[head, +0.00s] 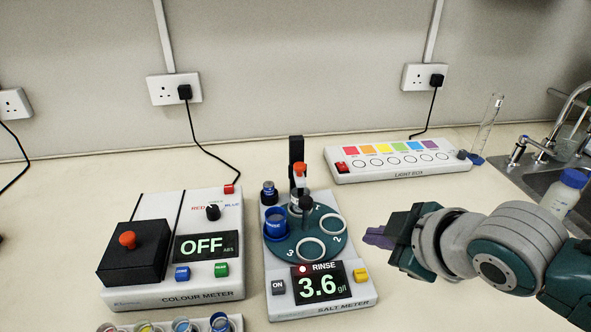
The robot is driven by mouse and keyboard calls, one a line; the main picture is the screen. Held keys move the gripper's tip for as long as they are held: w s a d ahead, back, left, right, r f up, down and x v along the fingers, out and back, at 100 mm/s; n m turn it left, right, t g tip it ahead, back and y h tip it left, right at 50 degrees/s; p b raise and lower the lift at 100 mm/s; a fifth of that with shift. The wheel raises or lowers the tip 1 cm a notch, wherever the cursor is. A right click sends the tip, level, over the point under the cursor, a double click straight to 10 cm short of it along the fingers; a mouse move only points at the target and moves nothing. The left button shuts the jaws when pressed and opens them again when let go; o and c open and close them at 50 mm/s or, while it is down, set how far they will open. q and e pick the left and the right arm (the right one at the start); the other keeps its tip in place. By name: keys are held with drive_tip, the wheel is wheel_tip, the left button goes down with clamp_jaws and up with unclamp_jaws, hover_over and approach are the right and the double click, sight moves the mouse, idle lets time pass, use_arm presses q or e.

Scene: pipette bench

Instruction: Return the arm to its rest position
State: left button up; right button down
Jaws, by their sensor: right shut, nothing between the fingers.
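My right gripper (377,238) comes in from the right. Its fingers are shut with nothing between them, a little to the right of the salt meter (322,308) and apart from it. The salt meter's display reads RINSE and 3.6 g/l, with a blue cup (275,222) on its teal turntable (291,249). My left gripper is not in view.
The colour meter (168,293) at left shows OFF. Several vials (183,326) stand at the front edge. A light box (398,172) lies behind, with a glass cylinder (488,125) beside it. A bottle (563,192) stands near the sink (545,180).

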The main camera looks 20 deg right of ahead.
idle(0.4)
drive_tip(key=s+a+r+m+g, duration=0.3)
drive_tip(key=s, duration=0.6)
drive_tip(key=s+a+r+m+g, duration=0.2)
drive_tip(key=s+a+r+m, duration=0.15)
drive_tip(key=s, duration=0.65)
wheel_tip(320, 180, up, 30)
drive_tip(key=p, duration=3)
drive_tip(key=shift+s+r+g+y+p, duration=0.2)
drive_tip(key=shift+s+g+y+p, duration=0.1)
drive_tip(key=shift+s+p, duration=0.05)
